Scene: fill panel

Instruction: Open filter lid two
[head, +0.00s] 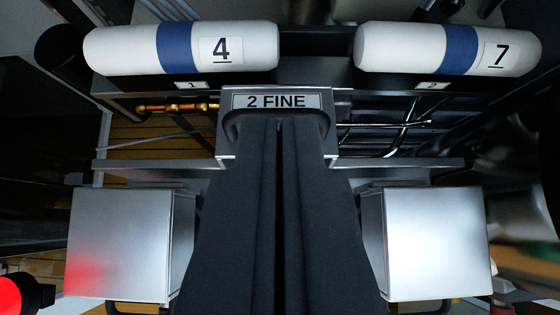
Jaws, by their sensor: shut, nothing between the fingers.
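The part labelled "2 FINE" (312,101) is a grey block at the top centre, with a white label plate on its upper edge. A dark rounded edge, perhaps a handle or recess, shows below the label on both sides of my fingers. My gripper (279,124) comes up from the bottom centre with its two dark fingers together and nothing between them. The fingertips overlap the area just below the label. I cannot tell whether they touch it. The fingers hide most of the part's front, and I cannot tell whether the lid is open or closed.
White cylinders with blue bands, marked 4 (125,50) and 7 (400,48), lie in holders above left and right. Silver boxes stand at left (118,245) and right (438,243). A red light (8,297) glows at lower left. Pipes show behind the panel.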

